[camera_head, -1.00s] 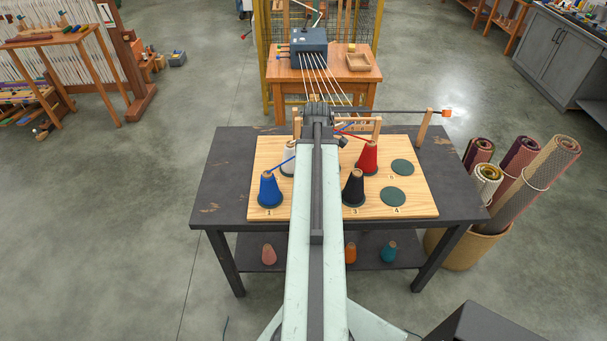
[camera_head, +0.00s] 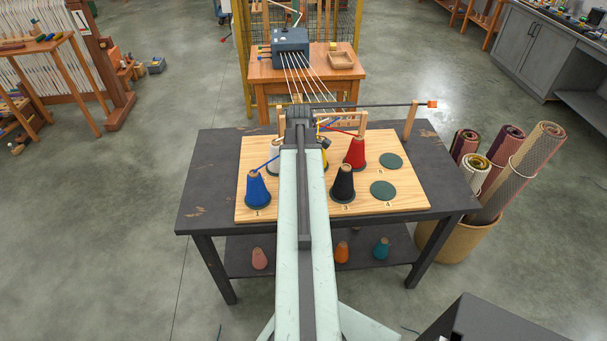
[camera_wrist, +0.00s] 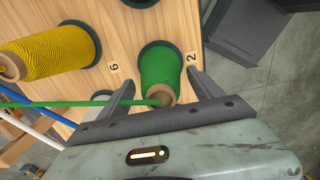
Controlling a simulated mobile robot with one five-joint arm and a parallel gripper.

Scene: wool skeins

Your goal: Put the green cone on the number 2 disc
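In the wrist view, the green cone (camera_wrist: 160,72) sits on a dark disc beside the printed number 2 (camera_wrist: 191,57). Its brown tip points toward me, and a green strand runs from it to the left. My gripper (camera_wrist: 155,82) is open, one finger on each side of the cone, with visible gaps between the fingers and the cone. In the head view my arm hides the green cone and the number 2 disc.
On the board (camera_head: 410,203) stand blue (camera_head: 257,188), black (camera_head: 344,184) and red (camera_head: 355,153) cones. Two bare discs (camera_head: 383,190) are at the right. A rail (camera_head: 385,105) with strands spans behind.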

